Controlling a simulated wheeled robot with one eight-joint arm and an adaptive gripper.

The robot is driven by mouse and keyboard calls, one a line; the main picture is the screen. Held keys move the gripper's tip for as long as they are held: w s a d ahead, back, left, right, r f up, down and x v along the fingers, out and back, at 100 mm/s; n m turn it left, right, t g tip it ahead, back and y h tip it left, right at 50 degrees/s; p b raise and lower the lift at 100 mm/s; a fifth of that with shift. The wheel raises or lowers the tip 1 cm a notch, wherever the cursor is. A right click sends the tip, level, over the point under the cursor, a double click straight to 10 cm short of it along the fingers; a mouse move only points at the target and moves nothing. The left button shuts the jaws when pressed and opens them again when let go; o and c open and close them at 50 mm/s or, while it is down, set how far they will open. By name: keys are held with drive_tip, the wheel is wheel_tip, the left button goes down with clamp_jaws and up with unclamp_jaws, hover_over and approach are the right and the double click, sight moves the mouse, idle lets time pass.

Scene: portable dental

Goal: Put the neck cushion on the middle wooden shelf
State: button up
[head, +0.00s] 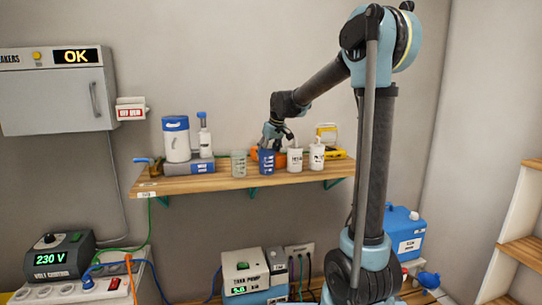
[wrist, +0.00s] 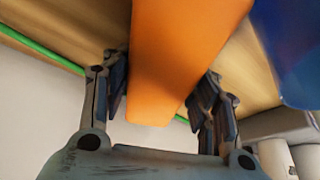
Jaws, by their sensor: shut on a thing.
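My gripper (head: 275,139) is over the back of the wooden wall shelf (head: 222,182), behind a row of cups, and partly hidden by them. In the wrist view my gripper (wrist: 161,92) is shut on an orange, smooth-sided object (wrist: 180,50), which I take to be the neck cushion. A little orange of it (head: 255,156) shows in the head view beside the blue cup; the rest is hidden. I cannot tell whether it touches the shelf. A wooden shelf unit (head: 524,250) at the right edge shows two boards.
A clear cup (head: 239,163), a blue cup (head: 266,162) and two white cups (head: 295,160) (head: 317,157) line the shelf's front. A blue-lidded jug (head: 176,139) and a bottle (head: 205,135) stand left. A yellow item (head: 328,135) stands right.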

drive_tip(key=shift+f, duration=0.1)
drive_tip(key=o, duration=1.1)
